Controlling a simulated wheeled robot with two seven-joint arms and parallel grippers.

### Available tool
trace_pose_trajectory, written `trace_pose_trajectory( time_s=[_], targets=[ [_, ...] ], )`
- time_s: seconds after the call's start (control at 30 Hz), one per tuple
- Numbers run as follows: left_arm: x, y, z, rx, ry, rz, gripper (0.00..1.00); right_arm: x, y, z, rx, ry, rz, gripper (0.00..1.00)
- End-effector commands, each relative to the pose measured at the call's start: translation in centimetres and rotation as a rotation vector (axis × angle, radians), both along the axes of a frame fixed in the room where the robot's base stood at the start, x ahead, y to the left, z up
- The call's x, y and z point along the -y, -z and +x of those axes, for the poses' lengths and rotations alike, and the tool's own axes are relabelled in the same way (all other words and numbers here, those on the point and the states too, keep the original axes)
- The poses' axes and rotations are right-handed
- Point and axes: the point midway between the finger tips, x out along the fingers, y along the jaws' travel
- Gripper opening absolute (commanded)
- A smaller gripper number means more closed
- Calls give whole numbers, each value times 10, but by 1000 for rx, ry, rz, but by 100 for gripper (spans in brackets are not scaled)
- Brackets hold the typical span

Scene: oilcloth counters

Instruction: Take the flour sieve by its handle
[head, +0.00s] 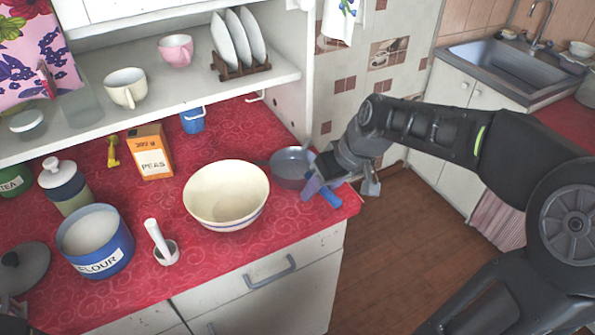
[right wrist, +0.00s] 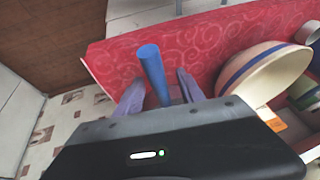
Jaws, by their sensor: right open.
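The flour sieve (head: 290,167) is a grey round bowl on the red counter, near its right front corner. Its blue handle (head: 331,197) points toward the counter's front edge, and in the right wrist view the handle (right wrist: 152,70) stands out between the two fingers. My right gripper (head: 316,184) is at the handle, open, with one finger on each side in the right wrist view (right wrist: 158,88). The fingers do not look closed on it. A dark part at the bottom left corner of the head view may be my left gripper, too cut off to read.
A large cream bowl (head: 226,190) stands just left of the sieve. The counter's right edge drops to a wooden floor (head: 400,250).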

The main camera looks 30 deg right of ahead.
Motion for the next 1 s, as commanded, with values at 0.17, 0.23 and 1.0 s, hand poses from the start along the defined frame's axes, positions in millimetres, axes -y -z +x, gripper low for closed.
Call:
trace_pose_trajectory(
  time_s=[0.17,0.23,1.0],
  targets=[
    [0,0,0,0,0,0,36,0,0,0,0,0,0,46],
    [0,1,0,0,0,0,36,0,1,0,0,0,0,46],
    [0,6,0,0,0,0,36,0,5,0,0,0,0,42]
  ],
)
